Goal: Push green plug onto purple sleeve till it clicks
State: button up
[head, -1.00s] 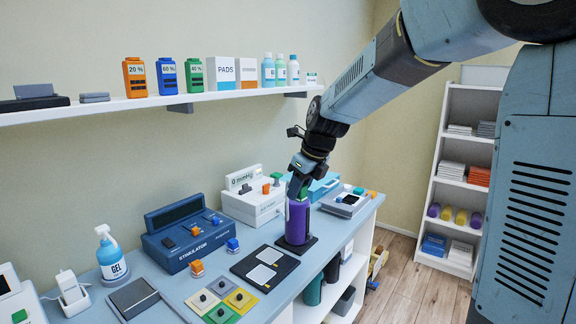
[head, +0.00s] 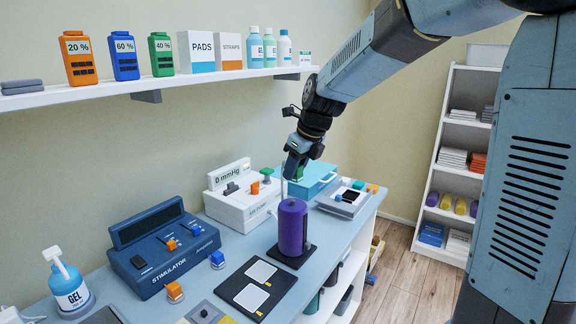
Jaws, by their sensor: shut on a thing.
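The purple sleeve (head: 291,232) stands upright as a cylinder on a dark base (head: 292,255) on the bench, right of the middle in the head view. My gripper (head: 297,171) points down above it. It is shut on the green plug (head: 299,174), which shows only as a small green patch between and beside the fingers. The plug is apart from the sleeve, with a visible gap above the sleeve's top. A thin pale upright piece shows at the sleeve's upper left. The fingers hide most of the plug.
A white pump unit (head: 240,208) with a green-topped fitting and an orange one stands behind left. The blue stimulator (head: 165,252) stands further left. A black board (head: 256,287) lies in front. A turquoise case (head: 312,180) and a grey device (head: 346,199) stand behind right.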

jog(key=shift+s+a, duration=0.1)
jog(key=shift+a, duration=0.35)
jog(key=shift+f, duration=0.1)
send_over(288, 203)
jog(key=shift+s+d+f, duration=0.1)
jog(key=shift+d+f, duration=0.05)
jog(key=shift+f, duration=0.65)
jog(key=shift+s+d+f, duration=0.1)
jog(key=shift+d+f, duration=0.05)
jog(key=shift+f, duration=0.65)
jog(key=shift+s+d+f, duration=0.1)
jog(key=shift+d+f, duration=0.05)
jog(key=shift+f, duration=0.65)
jog(key=shift+s+f, duration=0.1)
jog(key=shift+f, duration=1.15)
dwell(2.4)
jog(key=shift+r, duration=0.1)
dwell(1.0)
